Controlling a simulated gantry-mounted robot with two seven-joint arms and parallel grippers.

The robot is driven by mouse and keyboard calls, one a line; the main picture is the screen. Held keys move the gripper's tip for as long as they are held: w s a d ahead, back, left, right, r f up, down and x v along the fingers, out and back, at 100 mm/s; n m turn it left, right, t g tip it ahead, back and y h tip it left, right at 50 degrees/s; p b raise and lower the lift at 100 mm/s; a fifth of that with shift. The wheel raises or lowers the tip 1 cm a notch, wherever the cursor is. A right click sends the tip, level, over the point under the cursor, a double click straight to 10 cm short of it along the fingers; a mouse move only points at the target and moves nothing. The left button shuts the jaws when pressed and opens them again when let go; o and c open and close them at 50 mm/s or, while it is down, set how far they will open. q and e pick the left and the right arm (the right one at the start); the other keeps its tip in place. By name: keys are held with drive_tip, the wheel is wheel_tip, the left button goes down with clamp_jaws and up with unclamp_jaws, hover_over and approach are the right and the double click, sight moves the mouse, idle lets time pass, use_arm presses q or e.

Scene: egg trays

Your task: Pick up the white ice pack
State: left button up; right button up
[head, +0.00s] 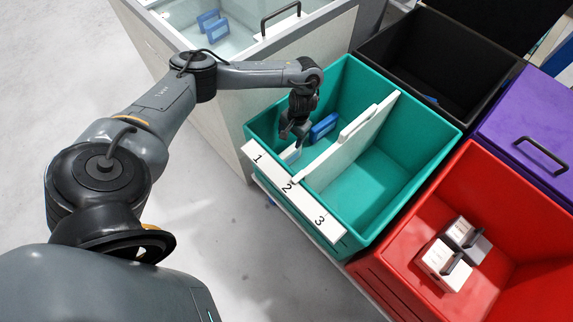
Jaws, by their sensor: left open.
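My left gripper (293,132) is open and reaches down into the left part of the teal bin (375,232). A small white piece (291,154), which looks like the white ice pack, shows just below the fingers, close to the bin's front wall. The gripper partly hides it, and I cannot tell whether the fingers touch it. A blue ice pack (324,127) stands just right of the gripper in the same compartment. My right gripper is not in view.
A white divider (352,135) splits the teal bin; its right compartment looks empty. A red bin (395,250) holds white boxes with dark handles (446,266). A black bin (395,58) and a purple lidded bin (530,112) stand behind. A chest (215,110) with blue packs is at upper left.

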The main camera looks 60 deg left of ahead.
use_arm(q)
wheel_tip(320, 180, down, 3)
drive_tip(key=shift+w+r+b, duration=0.1)
drive_tip(key=shift+r+b, duration=0.1)
drive_tip(key=shift+b, duration=0.6)
drive_tip(key=b, duration=0.4)
hover_over(287, 152)
drive_tip(key=f, duration=0.4)
drive_tip(key=shift+w+d+f, duration=0.2)
drive_tip(key=shift+d+f, duration=0.1)
drive_tip(key=f+b, duration=0.3)
drive_tip(key=b, duration=0.1)
drive_tip(key=f+b, duration=0.1)
drive_tip(key=f, duration=0.1)
drive_tip(key=shift+s+a+f+b, duration=0.15)
drive_tip(key=shift+s+f+b, duration=0.1)
drive_tip(key=shift+f+b, duration=0.15)
drive_tip(key=shift+r, duration=0.1)
clamp_jaws()
